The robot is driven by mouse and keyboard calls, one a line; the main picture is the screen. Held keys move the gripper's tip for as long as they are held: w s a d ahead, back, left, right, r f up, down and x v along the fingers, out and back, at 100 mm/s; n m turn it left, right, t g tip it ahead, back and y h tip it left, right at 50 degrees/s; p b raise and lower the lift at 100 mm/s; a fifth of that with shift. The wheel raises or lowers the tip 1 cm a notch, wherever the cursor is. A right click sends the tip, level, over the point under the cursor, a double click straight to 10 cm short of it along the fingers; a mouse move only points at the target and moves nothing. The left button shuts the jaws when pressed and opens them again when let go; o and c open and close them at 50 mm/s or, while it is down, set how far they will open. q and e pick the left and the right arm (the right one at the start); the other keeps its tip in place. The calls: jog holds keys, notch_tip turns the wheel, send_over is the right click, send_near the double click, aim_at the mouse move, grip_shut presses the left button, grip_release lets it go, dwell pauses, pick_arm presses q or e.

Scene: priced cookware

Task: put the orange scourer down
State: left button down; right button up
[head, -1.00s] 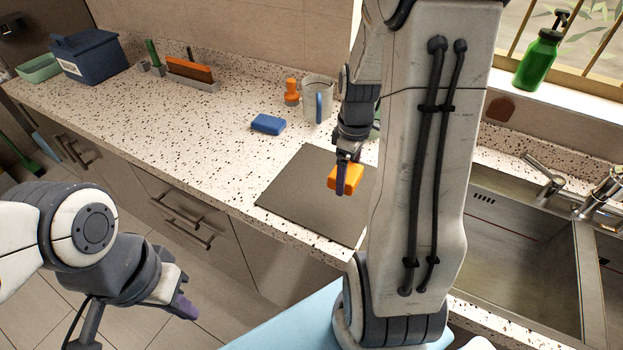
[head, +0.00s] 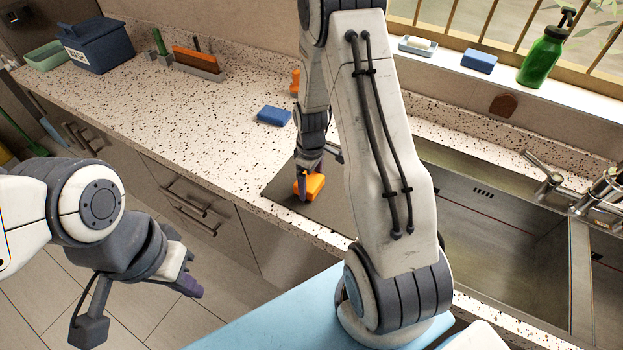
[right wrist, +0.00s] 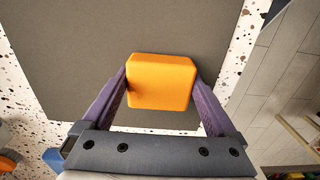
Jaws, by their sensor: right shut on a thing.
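The orange scourer (head: 315,186) is between the fingers of my right gripper (head: 306,190), which is shut on it. In the right wrist view the scourer (right wrist: 160,88) is gripped on its two sides by the purple fingers. It is over the dark grey mat (head: 274,190) on the counter; I cannot tell whether it touches the mat. My right arm hides part of the mat. My left gripper (head: 190,284) hangs empty in front of the counter, over the floor; its finger gap is not clear.
A blue sponge (head: 274,115) lies on the speckled counter (head: 190,125) behind the mat. An orange item (head: 295,82) stands partly behind my right arm. The sink (head: 490,235) is at the right. The counter left of the mat is clear.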

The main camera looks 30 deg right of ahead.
jog(key=o, duration=0.8)
jog(key=shift+f, duration=0.1)
jog(key=shift+o, duration=0.2)
